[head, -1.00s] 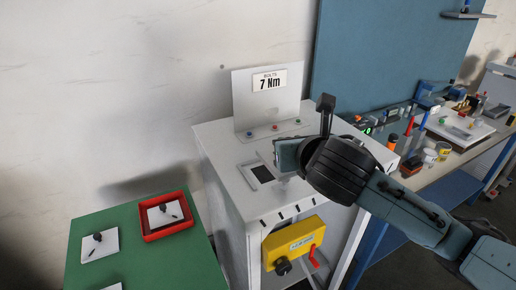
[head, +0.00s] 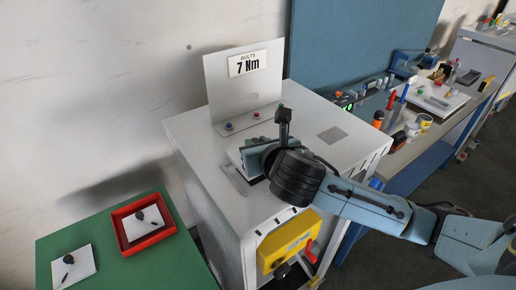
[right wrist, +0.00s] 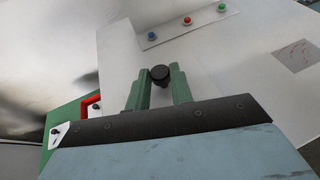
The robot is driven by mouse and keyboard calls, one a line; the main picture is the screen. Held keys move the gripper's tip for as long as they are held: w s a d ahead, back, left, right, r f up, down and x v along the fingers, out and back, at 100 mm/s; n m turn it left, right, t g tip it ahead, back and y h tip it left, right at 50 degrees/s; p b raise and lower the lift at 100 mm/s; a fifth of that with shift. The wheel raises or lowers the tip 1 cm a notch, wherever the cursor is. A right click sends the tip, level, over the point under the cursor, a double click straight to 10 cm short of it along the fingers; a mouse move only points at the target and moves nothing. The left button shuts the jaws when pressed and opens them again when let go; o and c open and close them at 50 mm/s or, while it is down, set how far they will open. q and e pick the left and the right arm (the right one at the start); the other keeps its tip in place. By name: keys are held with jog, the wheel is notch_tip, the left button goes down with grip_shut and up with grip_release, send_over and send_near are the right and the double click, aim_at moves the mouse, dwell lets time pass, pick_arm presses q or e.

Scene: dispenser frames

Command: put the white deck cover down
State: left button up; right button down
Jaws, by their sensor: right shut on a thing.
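My right gripper (head: 258,158) is low over the white cabinet top, behind the yellow box. In the right wrist view its green fingers (right wrist: 160,88) are shut on a black knob (right wrist: 160,74). A pale edge of the white deck cover (head: 234,152) seems to show beside the fingers in the head view, white against white. I cannot tell whether the cover touches the deck (head: 190,130). A dark opening (head: 256,181) and a grey strip (head: 235,180) show just in front of the gripper. My left gripper is not in view.
An upright "7 Nm" panel (head: 215,88) with push buttons stands behind the gripper. A green table (head: 150,268) at left holds a red tray (head: 150,241) and a white plate (head: 84,265), with black-knobbed pieces. A cluttered workbench (head: 440,125) stands at right. A grey square (head: 332,135) marks the deck's right.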

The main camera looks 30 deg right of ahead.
jog(key=shift+f, duration=0.65)
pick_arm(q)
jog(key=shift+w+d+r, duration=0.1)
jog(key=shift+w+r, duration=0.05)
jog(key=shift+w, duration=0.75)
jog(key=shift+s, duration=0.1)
pick_arm(e)
jog(key=shift+f, duration=0.65)
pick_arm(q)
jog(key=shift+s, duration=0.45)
pick_arm(e)
jog(key=c, duration=1.2)
grip_release()
jog(key=shift+s+f, duration=0.1)
jog(key=shift+f, duration=0.1)
jog(key=shift+c, duration=0.2)
